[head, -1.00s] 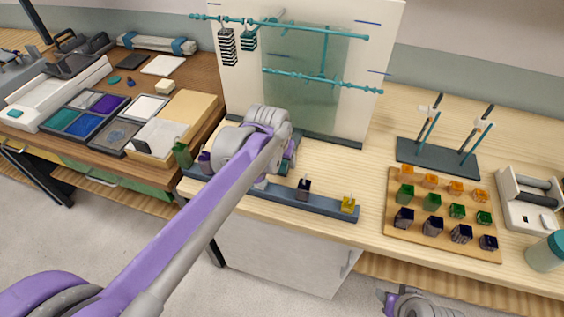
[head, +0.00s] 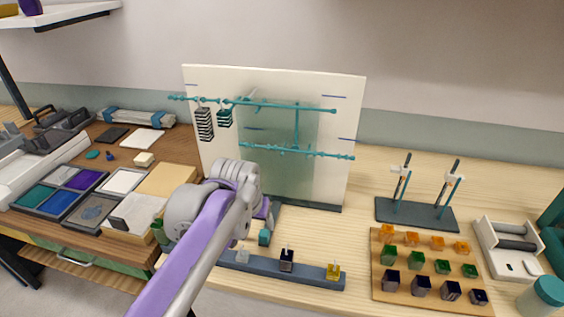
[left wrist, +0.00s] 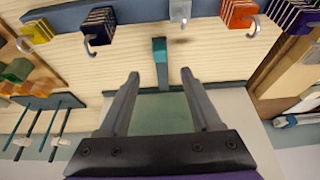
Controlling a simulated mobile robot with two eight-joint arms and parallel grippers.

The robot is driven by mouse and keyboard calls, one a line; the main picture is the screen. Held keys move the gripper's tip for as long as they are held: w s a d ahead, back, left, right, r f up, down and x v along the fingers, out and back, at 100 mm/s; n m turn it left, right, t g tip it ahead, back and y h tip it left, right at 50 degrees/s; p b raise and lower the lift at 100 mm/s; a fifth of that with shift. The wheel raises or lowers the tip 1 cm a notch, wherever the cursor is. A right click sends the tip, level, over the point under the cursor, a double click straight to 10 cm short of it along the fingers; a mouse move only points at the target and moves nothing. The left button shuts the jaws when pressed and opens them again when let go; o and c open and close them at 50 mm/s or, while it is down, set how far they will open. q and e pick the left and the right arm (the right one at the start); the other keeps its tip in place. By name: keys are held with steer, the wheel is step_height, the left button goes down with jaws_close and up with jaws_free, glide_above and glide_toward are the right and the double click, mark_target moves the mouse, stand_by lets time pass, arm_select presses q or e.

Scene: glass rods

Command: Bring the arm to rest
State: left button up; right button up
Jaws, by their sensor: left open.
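My left gripper (head: 272,214) is low in front of the white upright board (head: 350,110), above the bench and partly hidden by its own arm. In the left wrist view the left gripper (left wrist: 158,75) is open, its two fingers apart with nothing gripped. A teal block (left wrist: 160,62) shows just beyond and between the fingertips, touching neither; a teal block (head: 264,237) also shows by the gripper in the head view. My right gripper is not in view.
A blue-grey rail (head: 310,277) holds a dark block (head: 286,262) and a yellow block (head: 333,272). Teal rods (head: 300,154) run across the board, with striped blocks (head: 205,124) hanging. A wooden tray (head: 377,270) of coloured blocks and a rod stand (head: 415,217) are at right.

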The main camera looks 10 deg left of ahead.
arm_select(q)
steer(key=s+a+f+p, duration=0.1)
steer(key=s+f, duration=0.3)
steer(key=s, duration=0.6)
steer(key=s+a+f+t+p, duration=0.1)
steer(key=s+f+p, duration=0.3)
steer(key=s, duration=0.6)
steer(key=shift+a+f, duration=0.15)
steer(key=shift+a, duration=0.2)
